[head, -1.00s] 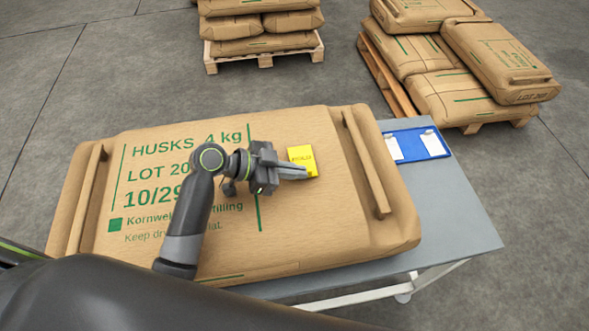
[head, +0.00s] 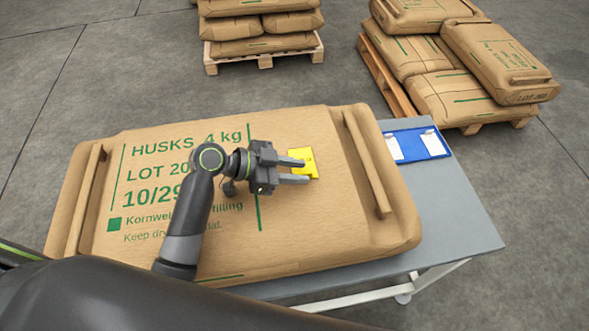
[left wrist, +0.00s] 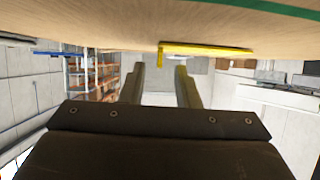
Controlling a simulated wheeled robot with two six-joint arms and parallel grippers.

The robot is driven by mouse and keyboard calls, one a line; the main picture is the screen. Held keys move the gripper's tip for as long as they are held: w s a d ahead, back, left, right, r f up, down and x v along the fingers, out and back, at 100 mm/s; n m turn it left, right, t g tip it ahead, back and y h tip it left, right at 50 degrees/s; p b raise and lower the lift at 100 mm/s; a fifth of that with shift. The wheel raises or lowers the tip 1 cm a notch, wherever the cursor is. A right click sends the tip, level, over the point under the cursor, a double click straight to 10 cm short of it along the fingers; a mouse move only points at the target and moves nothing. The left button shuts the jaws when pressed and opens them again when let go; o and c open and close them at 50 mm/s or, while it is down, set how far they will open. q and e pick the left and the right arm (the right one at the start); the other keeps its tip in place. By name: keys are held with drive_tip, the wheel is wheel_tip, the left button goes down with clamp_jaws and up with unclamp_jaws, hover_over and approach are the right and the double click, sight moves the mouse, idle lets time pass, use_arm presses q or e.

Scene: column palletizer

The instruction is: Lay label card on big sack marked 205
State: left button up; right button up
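The big sack (head: 300,230) lies flat on a grey table and fills most of its top. Its green print reads HUSKS, 4 kg and LOT 20; my left arm hides the rest of the lot number. The yellow label card (head: 304,162) lies on the sack's bare right part; in the left wrist view the card (left wrist: 210,50) appears flat against the sack, with a small tab standing out. My left gripper (head: 299,171) is open, its fingertips beside and partly over the card's left side. My right gripper is not in view.
A blue tray (head: 434,144) with white cards is on the table's far right corner. Sacks on pallets stand behind, one stack (head: 262,25) at the back middle and one (head: 455,95) at the back right. The table's right end (head: 460,225) is bare.

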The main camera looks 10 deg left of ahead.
use_arm(q)
drive_tip(key=shift+s+a+f, duration=0.1)
drive_tip(key=shift+s+f, duration=0.15)
drive_tip(key=shift+f, duration=0.3)
drive_tip(key=shift+a+r, duration=0.15)
drive_tip(key=shift+a, duration=0.25)
drive_tip(key=b+v, duration=0.1)
drive_tip(key=v, duration=0.3)
drive_tip(key=b+v, duration=0.1)
drive_tip(key=v, duration=0.3)
drive_tip(key=b+v, duration=0.1)
drive_tip(key=v, duration=0.3)
drive_tip(key=shift+a+r, duration=0.15)
drive_tip(key=shift+r, duration=0.35)
drive_tip(key=shift+r+v, duration=0.25)
drive_tip(key=shift+v, duration=1.8)
drive_tip(key=shift+s, duration=0.1)
